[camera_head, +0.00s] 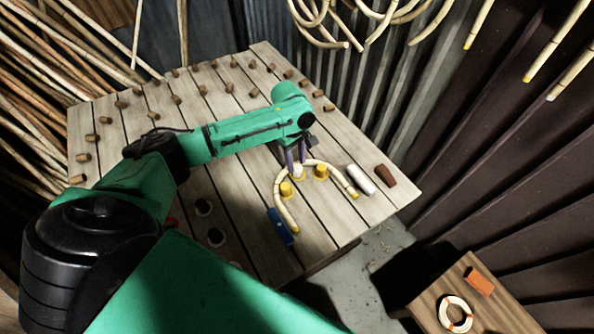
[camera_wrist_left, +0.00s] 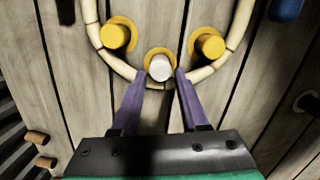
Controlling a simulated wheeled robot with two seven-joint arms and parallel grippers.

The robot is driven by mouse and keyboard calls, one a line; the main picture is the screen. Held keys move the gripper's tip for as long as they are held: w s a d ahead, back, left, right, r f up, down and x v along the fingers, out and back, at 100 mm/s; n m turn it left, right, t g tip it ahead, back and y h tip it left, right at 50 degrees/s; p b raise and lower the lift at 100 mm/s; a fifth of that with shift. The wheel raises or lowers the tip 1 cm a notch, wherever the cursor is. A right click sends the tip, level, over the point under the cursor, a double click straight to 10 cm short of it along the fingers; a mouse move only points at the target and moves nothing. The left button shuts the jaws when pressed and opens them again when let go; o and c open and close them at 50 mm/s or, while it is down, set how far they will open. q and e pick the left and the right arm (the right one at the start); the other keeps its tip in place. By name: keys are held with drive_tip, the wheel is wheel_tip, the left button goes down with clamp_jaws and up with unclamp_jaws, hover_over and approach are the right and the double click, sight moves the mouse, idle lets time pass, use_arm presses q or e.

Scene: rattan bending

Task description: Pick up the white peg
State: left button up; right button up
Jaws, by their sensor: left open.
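The white peg (camera_wrist_left: 160,67) stands at the inner bend of the curved rattan, between two yellow pegs, in the left wrist view. In the head view the white peg (camera_head: 298,172) shows just below my left gripper (camera_head: 297,165). In the left wrist view my left gripper (camera_wrist_left: 159,78) is open, its purple fingers one on each side of the white peg. I cannot tell whether they touch it. The yellow pegs (camera_wrist_left: 118,35) (camera_wrist_left: 207,44) stand inside the U-shaped rattan (camera_wrist_left: 93,22). My right gripper is not in view.
A blue block (camera_head: 281,227), a white cylinder (camera_head: 361,180) and a brown block (camera_head: 385,175) lie near the rattan on the plank table (camera_head: 240,200). A side table (camera_head: 505,315) holds a white ring (camera_head: 443,311) and an orange block (camera_head: 480,281).

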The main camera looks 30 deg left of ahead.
use_arm(q)
drive_tip(key=shift+s+d+f, duration=0.1)
drive_tip(key=shift+d+f, duration=0.15)
drive_tip(key=shift+f, duration=0.8)
clamp_jaws()
drive_tip(key=shift+r, duration=0.1)
